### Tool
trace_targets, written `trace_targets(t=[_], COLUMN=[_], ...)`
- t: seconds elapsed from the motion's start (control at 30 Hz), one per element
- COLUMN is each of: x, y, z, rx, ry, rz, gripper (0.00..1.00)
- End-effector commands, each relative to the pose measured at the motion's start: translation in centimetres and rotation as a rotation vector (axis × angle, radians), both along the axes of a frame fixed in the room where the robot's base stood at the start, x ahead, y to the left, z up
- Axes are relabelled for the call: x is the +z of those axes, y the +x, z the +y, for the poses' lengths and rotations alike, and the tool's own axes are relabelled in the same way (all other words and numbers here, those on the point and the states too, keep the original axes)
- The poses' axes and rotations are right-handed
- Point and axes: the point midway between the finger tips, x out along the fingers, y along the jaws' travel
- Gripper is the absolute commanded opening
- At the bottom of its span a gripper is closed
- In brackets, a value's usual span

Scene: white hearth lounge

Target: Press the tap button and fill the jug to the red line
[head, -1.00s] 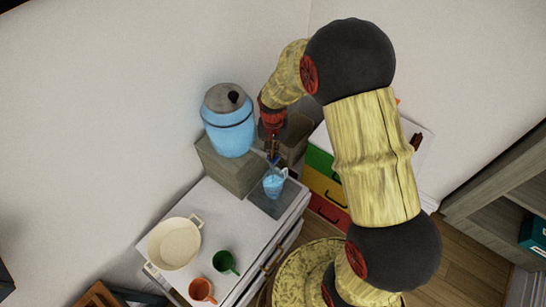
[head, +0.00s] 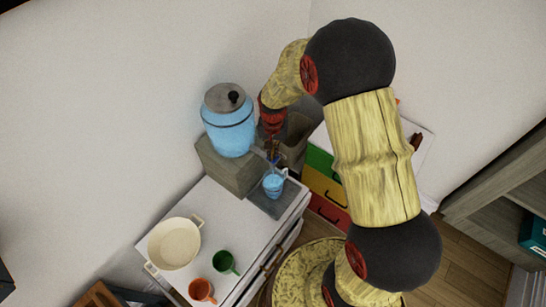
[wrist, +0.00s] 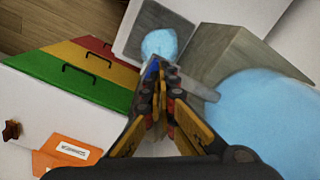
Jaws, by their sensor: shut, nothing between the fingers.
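The blue water dispenser (head: 229,130) with a grey lid stands on a grey block. Its grey tap (wrist: 200,88) points out over the jug. The light-blue jug (head: 274,186) stands upright below the tap and also shows in the wrist view (wrist: 158,44). Its red line and exact water level are too small to make out. My gripper (head: 274,152) is shut and empty, pointing down at the tap's outer end. In the wrist view its fingertips (wrist: 160,72) are beside a small blue part, possibly the tap button, which they partly hide. I cannot tell whether they touch it.
A cream pot (head: 174,244), a green mug (head: 224,262) and an orange mug (head: 202,290) stand on the white cabinet top (head: 215,207). A brown bin (head: 296,138) and a drawer unit with coloured fronts (head: 322,186) are right of the dispenser.

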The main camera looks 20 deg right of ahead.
Motion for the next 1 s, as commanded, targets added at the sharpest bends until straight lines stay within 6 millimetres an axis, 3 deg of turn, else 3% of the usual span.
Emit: trace_targets(t=[0.47,0.57,0.83,1.0], x=[0.1,1.1,6.0,7.1], y=[-0.1,-0.1,0.0,-0.1], z=[0.0,0.0,0.0,0.0], rx=[0.000,0.000,0.000,0.000], ry=[0.000,0.000,0.000,0.000], rz=[0.003,0.002,-0.001,0.002], gripper=[0.00,0.00,0.00,0.00])
